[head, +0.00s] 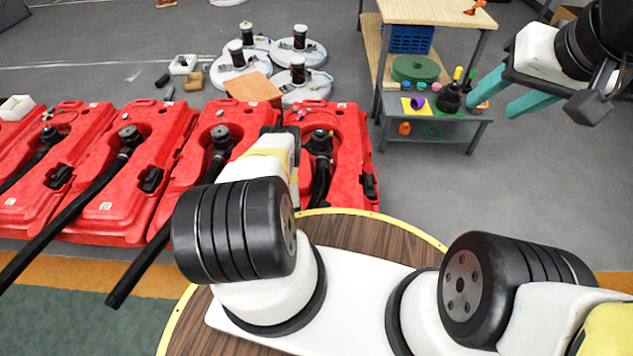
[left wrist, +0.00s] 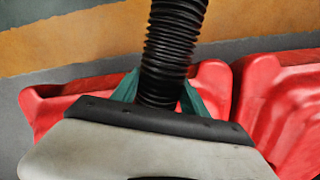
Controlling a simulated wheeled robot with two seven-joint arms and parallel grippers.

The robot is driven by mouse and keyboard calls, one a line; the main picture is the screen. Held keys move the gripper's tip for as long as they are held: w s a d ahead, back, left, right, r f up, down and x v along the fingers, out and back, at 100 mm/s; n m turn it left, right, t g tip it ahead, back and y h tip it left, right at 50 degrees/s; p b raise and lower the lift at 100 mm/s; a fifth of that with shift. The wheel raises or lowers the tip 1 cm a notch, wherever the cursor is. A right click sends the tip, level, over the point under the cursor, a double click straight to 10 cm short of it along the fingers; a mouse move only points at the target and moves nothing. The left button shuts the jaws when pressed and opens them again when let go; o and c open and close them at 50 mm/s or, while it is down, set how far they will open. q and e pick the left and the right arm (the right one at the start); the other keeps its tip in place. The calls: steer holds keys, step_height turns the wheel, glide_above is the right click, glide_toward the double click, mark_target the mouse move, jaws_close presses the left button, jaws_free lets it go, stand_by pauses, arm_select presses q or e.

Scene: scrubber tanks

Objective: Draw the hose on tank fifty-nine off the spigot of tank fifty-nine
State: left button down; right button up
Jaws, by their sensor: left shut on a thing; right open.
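A row of red tanks (head: 345,190) stands at the left and middle of the head view; I cannot read their numbers. The rightmost tank has a black fitting (head: 320,142) with a black hose (head: 320,183) running down from it, partly behind my left arm. In the left wrist view a black ribbed hose (left wrist: 173,45) stands between the teal fingers of my left gripper (left wrist: 160,92), which is shut on it. Its spigot end is hidden there, so I cannot tell if it is seated. My right gripper (head: 493,106) is open and empty at the upper right.
Long black hoses (head: 80,210) hang from the other tanks towards the front left. A wooden-topped bench (head: 435,12) with a lower shelf of small items stands at the back right. White round machines (head: 300,50) lie behind the tanks. The grey floor at right is clear.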

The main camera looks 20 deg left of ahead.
arm_select(q)
steer(key=shift+s+d, duration=0.1)
steer(key=shift+s, duration=0.2)
steer(key=c, duration=0.5)
jaws_free()
steer(key=shift+o, duration=0.2)
steer(key=shift+s, duration=0.1)
steer(key=o, duration=0.5)
steer(key=shift+c, duration=0.2)
steer(key=shift+r, duration=3.55)
step_height(320, 180, up, 7)
